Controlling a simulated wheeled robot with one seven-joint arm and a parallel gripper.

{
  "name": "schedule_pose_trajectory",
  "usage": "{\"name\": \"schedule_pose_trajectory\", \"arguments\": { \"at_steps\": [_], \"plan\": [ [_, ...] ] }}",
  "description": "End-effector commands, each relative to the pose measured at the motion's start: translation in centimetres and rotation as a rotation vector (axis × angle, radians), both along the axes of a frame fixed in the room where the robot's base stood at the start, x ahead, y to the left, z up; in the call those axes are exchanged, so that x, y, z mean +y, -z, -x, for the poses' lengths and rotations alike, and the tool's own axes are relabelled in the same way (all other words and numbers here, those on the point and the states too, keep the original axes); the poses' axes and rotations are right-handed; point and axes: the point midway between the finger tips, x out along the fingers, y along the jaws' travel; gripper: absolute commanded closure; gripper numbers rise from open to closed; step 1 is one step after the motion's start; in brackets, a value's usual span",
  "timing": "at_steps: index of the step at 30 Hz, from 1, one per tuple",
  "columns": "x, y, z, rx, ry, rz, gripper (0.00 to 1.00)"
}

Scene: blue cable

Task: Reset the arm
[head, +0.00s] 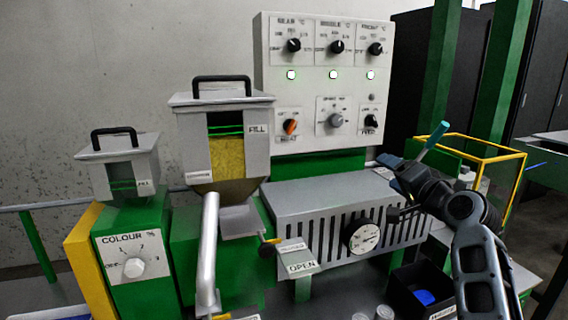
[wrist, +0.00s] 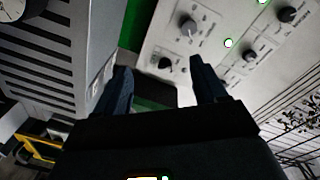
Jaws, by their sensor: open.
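My arm reaches up from the lower right in the head view. My gripper (head: 400,190) is in front of the right end of the grey slotted barrel cover (head: 300,205). In the wrist view my gripper (wrist: 162,82) has its two dark fingers wide apart with nothing between them. Past the fingers the wrist view shows a white control panel (wrist: 225,30), apart from the fingertips. The same control panel (head: 330,100) stands behind the machine in the head view. I see no blue cable for certain.
A hopper with yellow material (head: 228,155), a smaller colour hopper (head: 120,165) and a round gauge (head: 363,237) are on the machine. A yellow-edged guard (head: 488,157) and green posts stand close to my arm. A black bin (head: 415,290) holds something blue (head: 425,297).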

Motion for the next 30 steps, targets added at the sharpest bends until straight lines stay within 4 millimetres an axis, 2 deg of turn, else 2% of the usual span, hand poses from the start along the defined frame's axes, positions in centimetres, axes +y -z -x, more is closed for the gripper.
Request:
{"name": "schedule_pose_trajectory", "arguments": {
  "at_steps": [7, 11, 15, 21, 24, 30],
  "plan": [
    [-0.6, 6.7, 4.0, 0.032, 0.054, 0.08, 0.29],
    [-0.9, 11.6, 7.8, 0.054, 0.093, 0.151, 0.29],
    [-1.2, 16.5, 13.1, 0.075, 0.13, 0.243, 0.29],
    [-1.3, 21.7, 21.3, 0.097, 0.165, 0.373, 0.29],
    [-1.1, 23.5, 25.6, 0.106, 0.174, 0.438, 0.29],
    [-0.7, 25.6, 34.3, 0.116, 0.18, 0.563, 0.29]
  ]
}}
